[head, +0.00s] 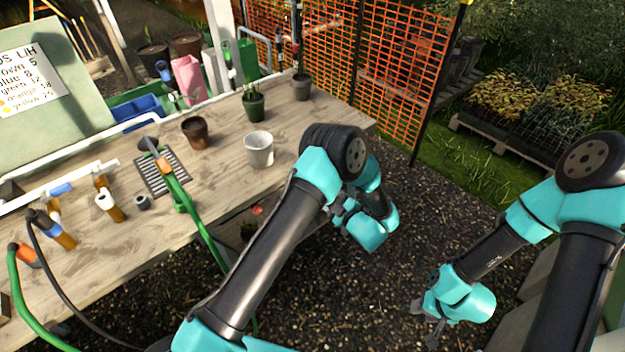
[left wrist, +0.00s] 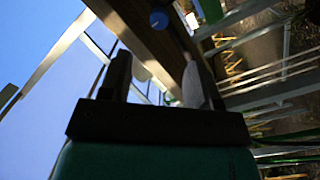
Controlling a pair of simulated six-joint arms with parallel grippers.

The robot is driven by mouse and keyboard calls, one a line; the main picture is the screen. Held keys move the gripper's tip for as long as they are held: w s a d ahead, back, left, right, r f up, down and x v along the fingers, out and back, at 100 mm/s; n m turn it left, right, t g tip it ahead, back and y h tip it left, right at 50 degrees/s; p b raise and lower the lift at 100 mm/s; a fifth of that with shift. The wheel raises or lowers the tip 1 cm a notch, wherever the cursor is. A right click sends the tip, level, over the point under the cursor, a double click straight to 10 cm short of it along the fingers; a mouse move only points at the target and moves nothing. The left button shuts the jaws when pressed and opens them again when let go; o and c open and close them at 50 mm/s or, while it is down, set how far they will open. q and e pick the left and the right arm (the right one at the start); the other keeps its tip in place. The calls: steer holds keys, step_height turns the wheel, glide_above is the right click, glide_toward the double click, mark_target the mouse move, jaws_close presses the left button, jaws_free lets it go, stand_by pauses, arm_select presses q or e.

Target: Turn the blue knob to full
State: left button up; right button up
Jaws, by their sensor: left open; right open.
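A blue handle (head: 61,188), likely the knob, sits on the white pipe at the left of the bench in the head view. A second blue part (head: 42,219) shows in front of it, beside a dark hose. A small round blue thing shows beyond the fingers in the left wrist view (left wrist: 158,19); I cannot tell what it is. My left gripper (left wrist: 160,85) is open with nothing between its fingers. In the head view it hangs past the bench's front edge, well right of the blue handle. My right gripper (head: 425,325) is open and empty over the gravel.
The wooden bench (head: 225,190) carries a white pot (head: 259,149), a brown pot (head: 195,132), a black grate (head: 162,172) and a green hose wand (head: 178,185). A price sign (head: 28,78) stands at the back left. Orange fencing (head: 370,60) stands behind.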

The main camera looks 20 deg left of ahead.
arm_select(q)
steer(key=x, duration=1)
steer(key=shift+w+a, duration=0.2)
steer(key=shift+w, duration=0.05)
steer(key=c, duration=0.9)
